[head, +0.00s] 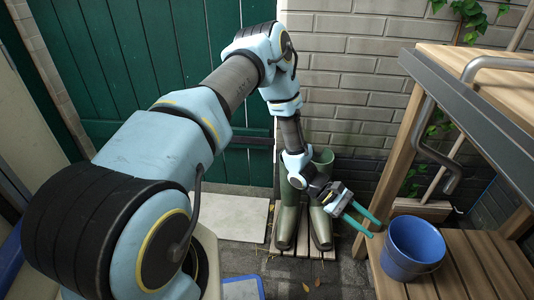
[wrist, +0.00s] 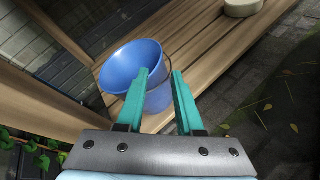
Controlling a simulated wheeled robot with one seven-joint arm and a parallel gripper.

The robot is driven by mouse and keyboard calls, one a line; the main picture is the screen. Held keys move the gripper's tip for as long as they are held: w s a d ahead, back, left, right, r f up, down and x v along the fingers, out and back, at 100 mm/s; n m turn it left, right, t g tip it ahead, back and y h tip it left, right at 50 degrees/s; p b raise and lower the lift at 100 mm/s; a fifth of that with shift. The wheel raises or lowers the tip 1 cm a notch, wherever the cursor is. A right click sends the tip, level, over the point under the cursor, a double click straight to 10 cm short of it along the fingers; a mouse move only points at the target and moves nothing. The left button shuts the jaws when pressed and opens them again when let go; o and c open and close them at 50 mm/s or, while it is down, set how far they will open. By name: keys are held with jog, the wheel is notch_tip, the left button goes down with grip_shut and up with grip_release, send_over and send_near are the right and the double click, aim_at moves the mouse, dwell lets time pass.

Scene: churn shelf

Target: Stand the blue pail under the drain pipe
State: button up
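The blue pail (head: 415,240) stands upright and open-topped on the lower slatted shelf (head: 480,245), at its left end. In the wrist view the pail (wrist: 125,68) is ahead of the fingers, with its thin wire handle on its right side. My gripper (head: 373,223) has its teal fingers apart at the pail's left side. In the wrist view my gripper (wrist: 160,73) is empty, and its left finger overlaps the pail's rim; I cannot tell whether they touch. The grey drain pipe (head: 422,125) bends down below the upper shelf, above and behind the pail.
The upper wooden shelf (head: 455,58) and its metal edge overhang the pail. Green boots (head: 290,210) stand on a slatted mat left of my gripper. A cream object (wrist: 243,7) sits farther along the lower shelf. A green door and brick wall close the back.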

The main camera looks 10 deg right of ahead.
jog(key=w+a+r+m+t+y, duration=0.1)
jog(key=w+a+r+t+y, duration=0.1)
jog(key=w+a+r, duration=0.45)
jog(key=w+a+r+m+t+y, duration=0.1)
jog(key=a+r+m+y, duration=0.15)
jog(key=a, duration=0.65)
jog(key=w+a+r+t+y, duration=0.2)
jog(key=w+a+r, duration=0.2)
jog(key=a+r, duration=0.3)
jog(key=a+r+t+y, duration=0.1)
jog(key=a+r+t, duration=0.1)
jog(key=a, duration=0.4)
jog(key=a+r+t+y, duration=0.1)
jog(key=a+r+t, duration=0.1)
jog(key=a+r, duration=0.2)
jog(key=a+r+m+t+y, duration=0.1)
jog(key=a+r, duration=0.3)
jog(key=a, duration=0.6)
jog(key=shift+w+a+t, duration=0.15)
jog(key=shift+w+t, duration=0.05)
jog(key=shift+t, duration=0.5)
notch_tip(320, 180, up, 27)
jog(key=p, duration=2.6)
jog(key=shift+p, duration=0.4)
jog(key=shift+f, duration=0.1)
jog(key=shift+c, duration=0.4)
